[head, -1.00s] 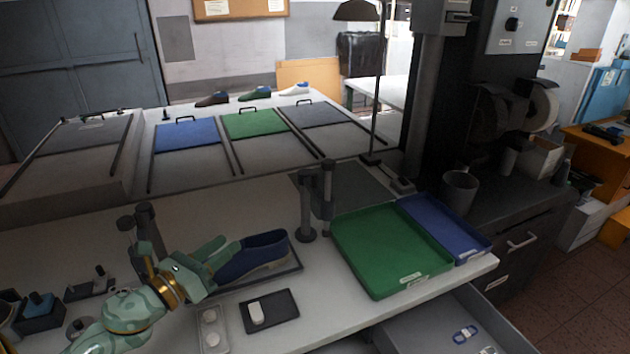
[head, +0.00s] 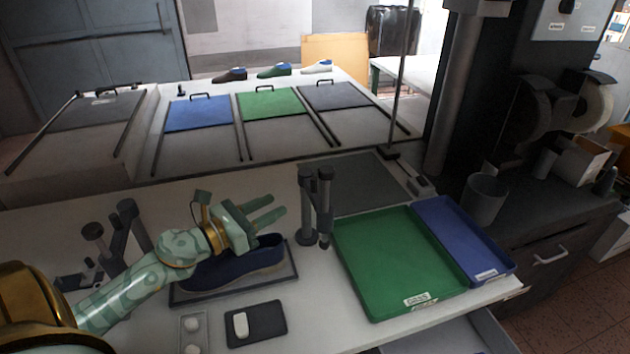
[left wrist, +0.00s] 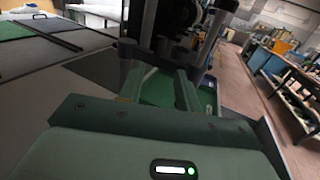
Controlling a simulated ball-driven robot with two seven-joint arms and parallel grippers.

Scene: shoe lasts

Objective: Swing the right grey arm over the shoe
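The dark blue shoe (head: 235,262) lies on a dark rectangular plate (head: 190,298) on the white bench. The right grey arm (head: 325,208) hangs beside its upright post (head: 305,212), to the right of the shoe and not over it. The left grey arm and post (head: 128,225) stand left of the shoe. My left gripper (head: 277,206) is above the shoe, hiding part of it. Its two fingers point right toward the right grey arm, apart from each other with nothing between them. They also show in the left wrist view (left wrist: 158,80). My right gripper is not in view.
A green tray (head: 350,265) and a blue tray (head: 440,212) stand right of the posts. A dark pad with a white object (head: 240,324) lies in front of the shoe. Sliding-lid bays (head: 197,113) and several shoes are behind.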

